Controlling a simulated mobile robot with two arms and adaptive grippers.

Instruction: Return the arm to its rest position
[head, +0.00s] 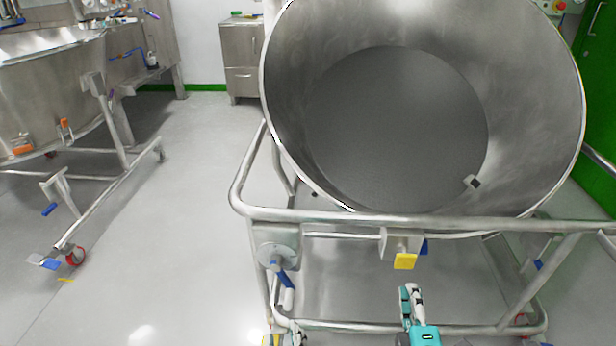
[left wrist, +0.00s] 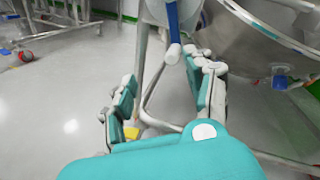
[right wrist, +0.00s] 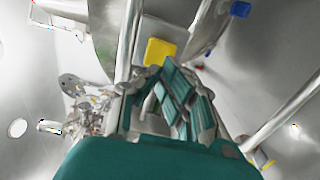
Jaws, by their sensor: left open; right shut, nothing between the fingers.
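My left gripper (left wrist: 163,95) is open and empty in the left wrist view, its teal fingers spread apart below a blue handle (left wrist: 173,18). In the head view only its tips (head: 284,338) show at the bottom edge. My right gripper (head: 411,292) is in front of the steel vessel's frame in the head view, below a yellow tag (head: 404,261). In the right wrist view its fingertips (right wrist: 166,68) are together with nothing between them. The yellow tag shows just beyond them there, and I cannot tell whether they touch it.
A large open steel vessel (head: 520,110) in a tubular frame (head: 345,217) fills the middle and right. A small dark block (head: 472,182) lies inside it. Another wheeled steel vessel (head: 55,80) stands at left. A steel cabinet (head: 241,60) stands at the back. The grey floor (head: 170,220) between is clear.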

